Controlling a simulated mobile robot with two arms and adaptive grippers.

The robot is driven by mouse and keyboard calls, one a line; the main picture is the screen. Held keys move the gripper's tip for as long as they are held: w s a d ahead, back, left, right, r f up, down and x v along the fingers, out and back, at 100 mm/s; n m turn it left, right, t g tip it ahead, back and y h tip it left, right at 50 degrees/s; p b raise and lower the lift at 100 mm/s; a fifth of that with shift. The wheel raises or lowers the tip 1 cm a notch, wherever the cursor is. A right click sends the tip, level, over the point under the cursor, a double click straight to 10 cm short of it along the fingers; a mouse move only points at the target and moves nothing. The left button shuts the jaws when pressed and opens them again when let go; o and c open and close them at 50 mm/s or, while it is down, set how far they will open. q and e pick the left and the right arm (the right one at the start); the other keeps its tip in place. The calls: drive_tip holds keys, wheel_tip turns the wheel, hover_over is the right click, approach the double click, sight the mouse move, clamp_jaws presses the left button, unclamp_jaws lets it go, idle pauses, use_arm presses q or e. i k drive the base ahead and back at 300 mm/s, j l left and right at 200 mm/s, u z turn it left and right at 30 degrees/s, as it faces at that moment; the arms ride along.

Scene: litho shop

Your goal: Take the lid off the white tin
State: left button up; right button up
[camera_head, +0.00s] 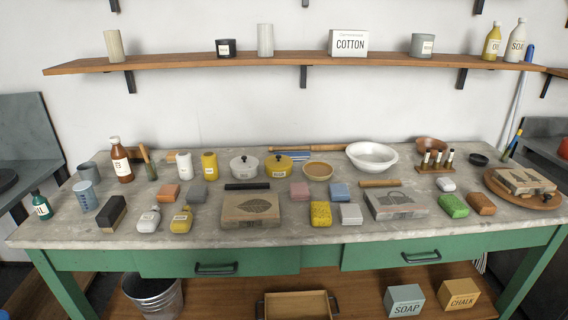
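A white round tin (244,167) stands upright near the middle of the table, towards the back. Its lid, with a small dark knob on top, appears to be on it. A similar yellow tin (278,167) with a knobbed lid stands close to its right. A dark bar (247,186) lies just in front of the white tin. Neither of my grippers is in view.
The worktable (84,233) is crowded. A white canister (184,165) and a yellow canister (209,165) stand left of the white tin. A leaf-marked block (251,207) lies in front. A white bowl (371,155) is further right. A wall shelf (180,63) runs above.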

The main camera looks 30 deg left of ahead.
sight(243, 163)
drive_tip(key=i+j, duration=0.1)
drive_tip(key=j, duration=0.2)
drive_tip(key=i+j, duration=0.15)
drive_tip(key=j, duration=0.2)
drive_tip(key=i+j, duration=0.1)
drive_tip(key=j, duration=0.2)
drive_tip(key=i+j, duration=0.15)
drive_tip(key=j, duration=0.2)
drive_tip(key=l+z, duration=0.05)
